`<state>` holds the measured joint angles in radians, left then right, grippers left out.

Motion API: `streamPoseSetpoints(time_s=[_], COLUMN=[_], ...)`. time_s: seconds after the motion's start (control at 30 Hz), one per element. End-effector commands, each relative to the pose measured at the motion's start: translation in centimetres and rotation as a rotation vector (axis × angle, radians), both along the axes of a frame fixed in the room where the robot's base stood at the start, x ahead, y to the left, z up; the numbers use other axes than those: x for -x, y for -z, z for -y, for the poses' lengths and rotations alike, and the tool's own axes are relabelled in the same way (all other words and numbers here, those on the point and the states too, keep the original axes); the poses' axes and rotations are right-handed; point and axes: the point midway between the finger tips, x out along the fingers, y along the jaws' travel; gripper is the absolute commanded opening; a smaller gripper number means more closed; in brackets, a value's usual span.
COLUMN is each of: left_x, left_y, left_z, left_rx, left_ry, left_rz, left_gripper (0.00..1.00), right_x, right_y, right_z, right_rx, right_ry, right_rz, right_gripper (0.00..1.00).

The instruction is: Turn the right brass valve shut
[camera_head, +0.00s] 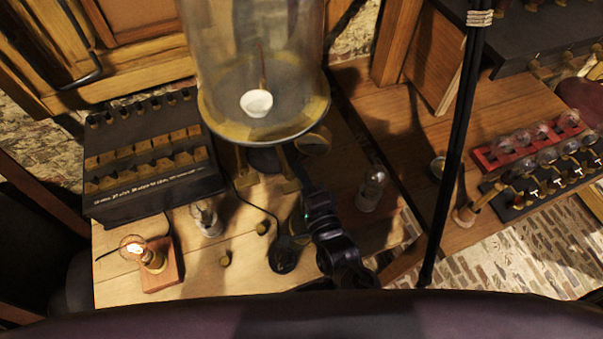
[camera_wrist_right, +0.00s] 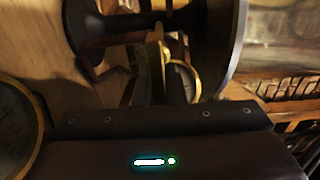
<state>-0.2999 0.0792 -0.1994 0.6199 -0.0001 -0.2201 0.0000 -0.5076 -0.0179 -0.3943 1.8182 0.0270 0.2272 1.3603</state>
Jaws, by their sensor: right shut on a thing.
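A tall glass bell jar (camera_head: 255,60) with a brass-rimmed base stands at the top middle of the head view, a small white cup (camera_head: 257,102) inside it. Two brass valves hang under its rim: the left brass valve (camera_head: 244,168) and the right brass valve (camera_head: 284,172). My right gripper (camera_head: 300,188) reaches up from below to the right valve. In the right wrist view, a brass valve handle (camera_wrist_right: 156,58) stands upright in front of the palm, and the gripper is shut on it. The dark fingers are partly hidden. My left gripper is in neither view.
A round gauge (camera_head: 314,142) sits right of the valves. A lit bulb on a wooden block (camera_head: 162,270), a black switch box (camera_head: 150,155) and small glass bulbs stand on the table.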

Motion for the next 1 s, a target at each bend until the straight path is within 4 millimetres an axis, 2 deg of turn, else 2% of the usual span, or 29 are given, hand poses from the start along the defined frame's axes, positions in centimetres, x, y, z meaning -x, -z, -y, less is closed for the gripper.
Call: streamPoseSetpoints(time_s=[0.57, 0.6, 0.73, 1.0], left_x=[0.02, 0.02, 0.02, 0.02], left_y=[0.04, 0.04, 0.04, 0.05], left_z=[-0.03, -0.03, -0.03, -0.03], left_rx=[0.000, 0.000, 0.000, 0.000], left_ry=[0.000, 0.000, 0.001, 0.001], left_rz=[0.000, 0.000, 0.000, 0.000], left_gripper=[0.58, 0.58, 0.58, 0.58], right_x=[0.00, 0.00, 0.00, 0.03], right_y=[0.13, 0.13, 0.12, 0.11], right_z=[0.04, 0.04, 0.03, 0.02], right_rx=[-0.028, -0.028, -0.028, -0.027], right_ry=[0.001, 0.001, 0.001, 0.000], right_rz=[-0.010, -0.010, -0.010, -0.010], right_gripper=[0.00, 0.14, 0.31, 0.32])
